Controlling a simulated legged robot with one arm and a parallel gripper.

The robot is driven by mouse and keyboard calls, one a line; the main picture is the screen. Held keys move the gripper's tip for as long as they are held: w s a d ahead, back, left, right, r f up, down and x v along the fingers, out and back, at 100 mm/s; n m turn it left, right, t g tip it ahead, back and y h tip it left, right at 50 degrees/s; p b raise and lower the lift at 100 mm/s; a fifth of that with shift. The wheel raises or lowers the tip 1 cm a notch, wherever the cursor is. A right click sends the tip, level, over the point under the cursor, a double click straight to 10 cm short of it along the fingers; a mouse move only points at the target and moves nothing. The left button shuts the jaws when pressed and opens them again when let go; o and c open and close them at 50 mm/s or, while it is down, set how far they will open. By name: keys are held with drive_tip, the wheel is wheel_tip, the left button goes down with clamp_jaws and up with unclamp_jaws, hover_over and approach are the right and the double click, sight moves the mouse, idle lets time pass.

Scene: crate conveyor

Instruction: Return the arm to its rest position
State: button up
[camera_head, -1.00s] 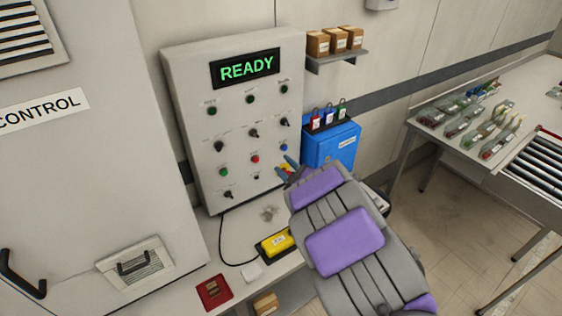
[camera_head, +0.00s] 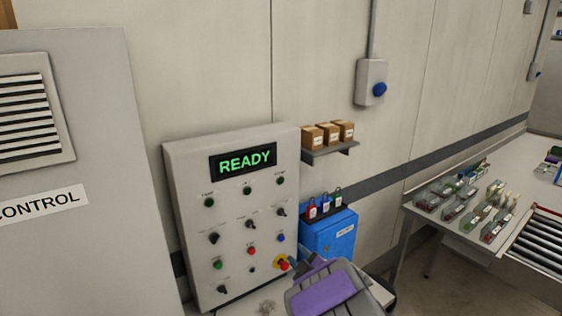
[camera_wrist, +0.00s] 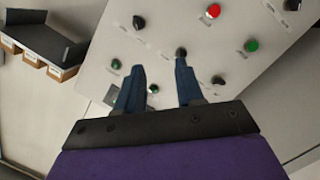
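My arm, grey with a purple pad, rises from the bottom of the head view. My gripper (camera_head: 306,262) is at the lower right of the control panel (camera_head: 172,215), close to a red button with a yellow surround (camera_head: 282,264). In the wrist view my gripper (camera_wrist: 158,75) shows two blue fingers apart with nothing between them. The panel face (camera_wrist: 165,25) lies beyond the fingers, with knobs and buttons. I cannot tell the exact gap to the panel. The panel display (camera_head: 246,162) reads READY in green.
A blue box (camera_head: 330,240) with padlocks stands right of the panel, close to my arm. A shelf with small cartons (camera_head: 328,135) is on the wall above. A table (camera_head: 420,218) with trays and a roller conveyor (camera_head: 540,240) is at the right. A grey cabinet (camera_head: 90,250) is left.

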drive_tip(key=s+d+r+m+g+h, duration=0.3)
drive_tip(key=s+d+m+g+h, duration=0.3)
drive_tip(key=s+d+m+h, duration=0.6)
drive_tip(key=s+a+g+y, duration=0.1)
drive_tip(key=s+g, duration=0.2)
drive_tip(key=s, duration=0.9)
drive_tip(key=s+a+m+g+y, duration=0.1)
drive_tip(key=s+g, duration=0.3)
drive_tip(key=s, duration=0.8)
drive_tip(key=s+a+r+g+y, duration=0.1)
drive_tip(key=s+g+y, duration=0.2)
drive_tip(key=s, duration=1)
drive_tip(key=shift+a+m+g, duration=0.15)
drive_tip(key=shift+m+g, duration=0.25)
drive_tip(key=shift+g, duration=0.1)
